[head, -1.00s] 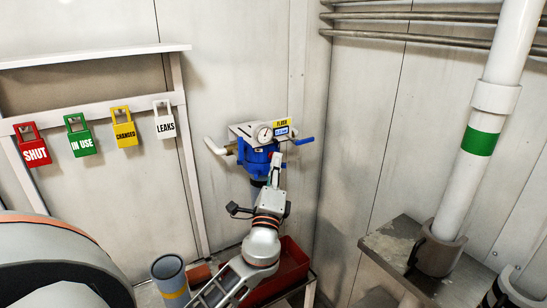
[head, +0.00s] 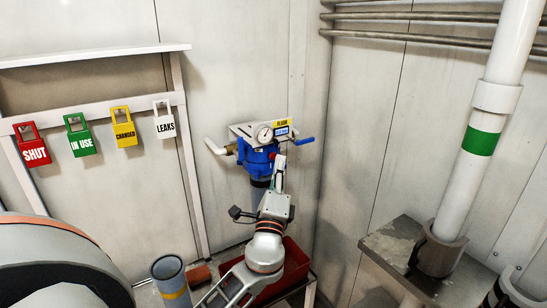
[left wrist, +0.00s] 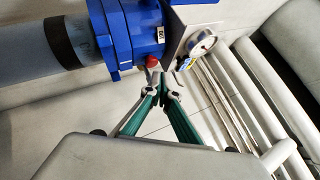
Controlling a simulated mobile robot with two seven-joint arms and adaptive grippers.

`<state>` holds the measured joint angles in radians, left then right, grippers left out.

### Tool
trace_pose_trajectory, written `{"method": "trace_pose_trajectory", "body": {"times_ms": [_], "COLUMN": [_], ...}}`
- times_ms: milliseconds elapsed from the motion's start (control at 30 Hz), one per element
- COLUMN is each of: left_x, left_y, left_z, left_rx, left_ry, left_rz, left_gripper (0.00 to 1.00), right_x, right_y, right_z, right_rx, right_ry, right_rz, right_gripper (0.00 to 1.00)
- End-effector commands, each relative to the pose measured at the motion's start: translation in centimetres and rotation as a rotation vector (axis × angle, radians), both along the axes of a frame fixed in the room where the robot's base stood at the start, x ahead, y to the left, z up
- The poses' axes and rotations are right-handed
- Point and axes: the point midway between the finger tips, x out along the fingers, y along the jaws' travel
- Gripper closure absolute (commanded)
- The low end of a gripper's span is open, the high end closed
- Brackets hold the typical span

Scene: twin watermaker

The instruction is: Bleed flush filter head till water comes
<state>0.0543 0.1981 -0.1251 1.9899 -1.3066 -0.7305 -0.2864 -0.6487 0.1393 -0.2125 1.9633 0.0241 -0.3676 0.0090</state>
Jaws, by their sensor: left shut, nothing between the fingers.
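The blue filter head (head: 257,158) is mounted on the wall under a plate with a round gauge (head: 264,134) and a yellow "FLUSH" label (head: 282,123). A small red button (head: 272,156) shows on its front; it also shows in the left wrist view (left wrist: 151,61). A blue-handled lever (head: 304,141) points right. My left gripper (head: 281,161) is shut and empty, just right of the red button. In the left wrist view its fingertips (left wrist: 162,74) meet close to the button; I cannot tell if they touch it. No water is visible. My right gripper is out of view.
A white pipe stub (head: 214,146) sticks out left of the head. Below stand a red tray (head: 296,265) and a grey cylinder (head: 168,272). Coloured tags, including "SHUT" (head: 35,153), hang at left. A thick white pipe (head: 484,170) stands at right.

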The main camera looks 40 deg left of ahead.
Motion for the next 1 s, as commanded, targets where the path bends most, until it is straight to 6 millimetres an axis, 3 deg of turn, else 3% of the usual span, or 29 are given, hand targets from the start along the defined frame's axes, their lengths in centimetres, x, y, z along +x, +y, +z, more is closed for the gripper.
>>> {"method": "trace_pose_trajectory", "body": {"times_ms": [633, 1000], "left_x": [-1.7, -1.9], "left_y": [-4.3, -4.6], "left_z": [-0.1, 0.0], "left_rx": [-0.001, 0.000], "left_ry": [0.001, 0.000], "left_rz": [-0.001, 0.000], "left_gripper": [1.00, 1.00], "right_x": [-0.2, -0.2], "right_y": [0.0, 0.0], "right_z": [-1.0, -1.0], "right_rx": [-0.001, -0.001], "right_ry": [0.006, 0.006], "right_rz": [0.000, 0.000], "right_gripper": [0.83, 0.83]}}
